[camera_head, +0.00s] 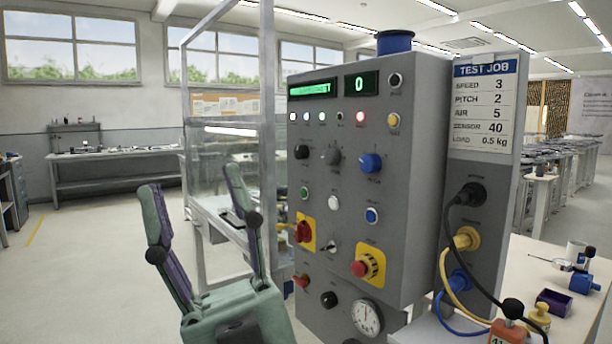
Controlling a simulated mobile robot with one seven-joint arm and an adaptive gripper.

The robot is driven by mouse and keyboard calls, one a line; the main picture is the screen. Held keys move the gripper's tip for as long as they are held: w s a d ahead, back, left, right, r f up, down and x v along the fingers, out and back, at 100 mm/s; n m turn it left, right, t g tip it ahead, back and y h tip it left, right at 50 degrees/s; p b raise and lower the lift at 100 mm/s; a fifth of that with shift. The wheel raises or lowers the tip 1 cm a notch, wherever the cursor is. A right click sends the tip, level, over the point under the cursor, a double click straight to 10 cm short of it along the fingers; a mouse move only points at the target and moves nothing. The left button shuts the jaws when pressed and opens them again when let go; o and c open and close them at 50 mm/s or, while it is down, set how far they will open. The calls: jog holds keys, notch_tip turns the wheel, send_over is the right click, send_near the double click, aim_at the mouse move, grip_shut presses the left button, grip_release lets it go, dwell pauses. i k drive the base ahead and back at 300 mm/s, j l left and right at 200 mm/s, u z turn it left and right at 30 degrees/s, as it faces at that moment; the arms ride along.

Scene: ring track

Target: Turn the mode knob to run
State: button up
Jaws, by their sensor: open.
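A grey control panel (340,195) stands right of centre. Three knobs sit in a row on its face: a black one (301,152), a grey one (332,156) and a blue one (370,163). Their labels are too small to read, so I cannot tell which is the mode knob or where it points. A red rotary handle (303,231) sits on a yellow plate lower left. My gripper (195,182), with green and purple fingers, is open and empty left of the panel. Its fingers point upward, apart from the knobs.
The panel has a green text display (314,88), a display reading 0 (361,83), a red mushroom button (359,268) and a gauge (367,317). Cables (447,240) plug into its right side. A clear guard (225,100) stands behind my gripper. Floor at left is clear.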

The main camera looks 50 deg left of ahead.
aim_at(301, 152)
jog(key=u, duration=1.05)
